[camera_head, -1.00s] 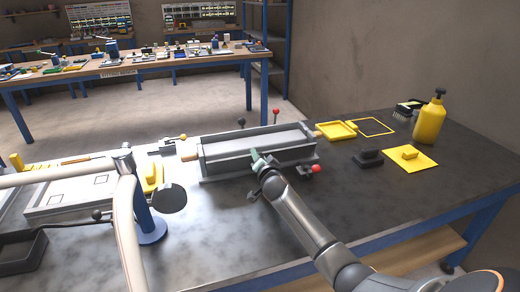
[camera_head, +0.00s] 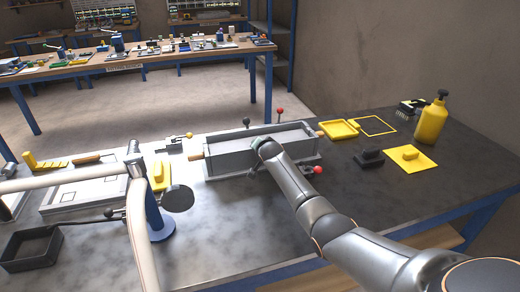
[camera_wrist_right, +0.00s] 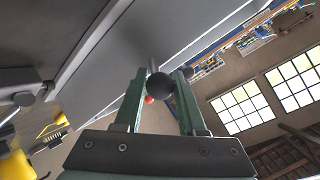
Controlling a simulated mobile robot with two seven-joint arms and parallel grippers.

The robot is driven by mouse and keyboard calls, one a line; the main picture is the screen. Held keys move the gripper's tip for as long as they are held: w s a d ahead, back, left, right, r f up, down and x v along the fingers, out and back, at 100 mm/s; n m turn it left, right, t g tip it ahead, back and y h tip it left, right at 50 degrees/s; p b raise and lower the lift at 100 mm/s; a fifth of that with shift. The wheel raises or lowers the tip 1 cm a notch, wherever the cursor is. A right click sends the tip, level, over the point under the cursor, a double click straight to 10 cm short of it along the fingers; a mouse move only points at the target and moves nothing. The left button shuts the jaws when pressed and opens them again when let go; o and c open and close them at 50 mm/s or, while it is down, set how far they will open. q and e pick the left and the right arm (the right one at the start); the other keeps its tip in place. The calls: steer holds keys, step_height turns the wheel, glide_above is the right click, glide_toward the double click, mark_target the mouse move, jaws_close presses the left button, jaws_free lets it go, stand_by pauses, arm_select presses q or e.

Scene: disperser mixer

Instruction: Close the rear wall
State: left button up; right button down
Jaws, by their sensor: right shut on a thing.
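The mixer's long grey trough (camera_head: 228,162) stands on the dark bench at the middle of the head view. My right gripper (camera_head: 264,146) is over its near side. In the right wrist view the gripper's green fingers (camera_wrist_right: 160,100) are shut on a black ball knob (camera_wrist_right: 161,86), on a short rod at a grey wall (camera_wrist_right: 185,40). The held knob is hidden in the head view. Another black knob (camera_head: 246,121) and a red knob (camera_head: 279,111) stand behind the trough; a second red knob (camera_head: 318,170) is at its near right. My left gripper is not in view.
Bare bench lies in front of the trough.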

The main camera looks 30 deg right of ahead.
steer(key=shift+w+r, duration=0.1)
steer(key=shift+r, duration=0.05)
steer(key=c, duration=0.5)
jaws_free()
steer(key=shift+s+a+r+p, duration=0.3)
steer(key=shift+s+p, duration=0.1)
steer(key=shift+s, duration=0.15)
steer(key=p+v, duration=0.1)
steer(key=v, duration=1)
